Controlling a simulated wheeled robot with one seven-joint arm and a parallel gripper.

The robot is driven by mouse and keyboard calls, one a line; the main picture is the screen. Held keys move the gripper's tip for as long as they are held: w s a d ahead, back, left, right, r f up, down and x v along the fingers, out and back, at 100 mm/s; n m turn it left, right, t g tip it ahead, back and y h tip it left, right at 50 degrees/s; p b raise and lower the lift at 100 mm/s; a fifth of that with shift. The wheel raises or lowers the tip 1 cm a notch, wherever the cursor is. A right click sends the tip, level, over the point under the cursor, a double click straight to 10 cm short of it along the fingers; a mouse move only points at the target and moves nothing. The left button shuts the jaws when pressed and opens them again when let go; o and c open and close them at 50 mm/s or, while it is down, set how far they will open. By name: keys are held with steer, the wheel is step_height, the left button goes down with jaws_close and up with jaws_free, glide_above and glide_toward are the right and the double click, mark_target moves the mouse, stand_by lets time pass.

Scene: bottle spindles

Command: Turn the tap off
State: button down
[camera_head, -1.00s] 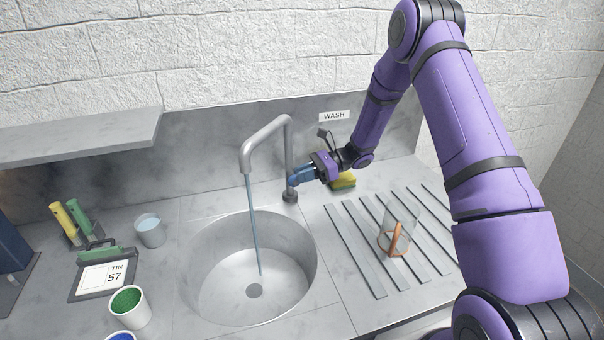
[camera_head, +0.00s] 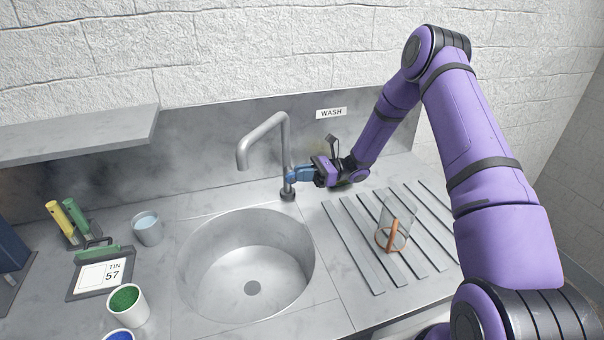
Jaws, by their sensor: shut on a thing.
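The grey tap (camera_head: 265,128) rises at the back right rim of the round sink, with its spout bent out over the basin. No water runs from the spout. My gripper (camera_head: 291,176) is at the right side of the tap's upright pipe, a little above its dark base (camera_head: 288,195). Its blue fingers are shut on the tap's handle, which they hide.
The round sink (camera_head: 200,262) is empty. A ribbed drainboard (camera_head: 345,240) on the right holds a clear glass with an orange item (camera_head: 392,238). Cups (camera_head: 148,229), brushes (camera_head: 75,215) and a sign (camera_head: 100,275) stand at left. A shelf (camera_head: 80,135) juts out above.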

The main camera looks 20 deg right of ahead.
steer(key=c, duration=1.2)
jaws_free()
steer(key=shift+o, duration=0.2)
steer(key=shift+d, duration=0.15)
steer(key=d+f, duration=0.1)
steer(key=d, duration=0.9)
steer(key=shift+d, duration=0.3)
steer(key=shift+f, duration=0.1)
